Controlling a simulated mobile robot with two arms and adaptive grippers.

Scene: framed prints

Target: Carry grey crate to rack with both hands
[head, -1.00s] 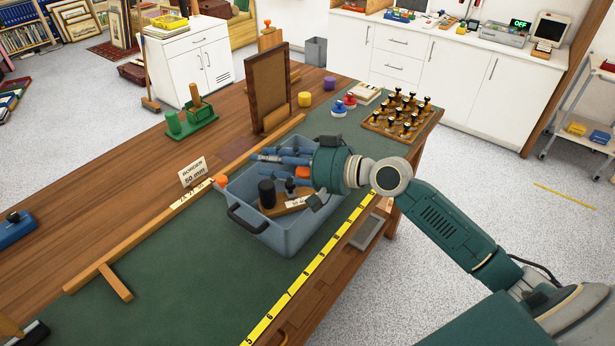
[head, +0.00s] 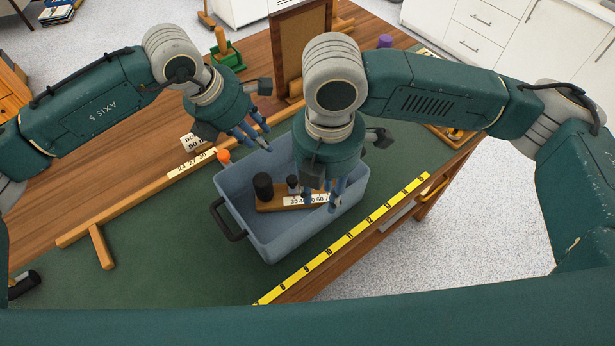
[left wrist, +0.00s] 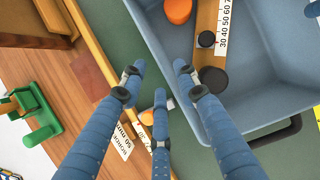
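The grey crate (head: 268,238) stands on the green mat, with a black handle (head: 228,220) on its left side. Inside lies a wooden block (head: 268,203) with dark cylinders and a number scale. My left gripper (head: 248,136) is above the crate's back edge, fingers spread. In the left wrist view its empty fingers (left wrist: 160,80) lie around the line of the crate's wall (left wrist: 172,60); contact cannot be told. My right gripper (head: 326,202) points down over the crate's right part, fingers apart, hiding some of the inside. I cannot identify the rack.
A yellow measuring tape (head: 345,253) runs along the bench's front edge. A wooden rail (head: 125,212) lies behind the crate. An upright brown framed panel (head: 300,50) and a green stand (head: 228,56) are at the back.

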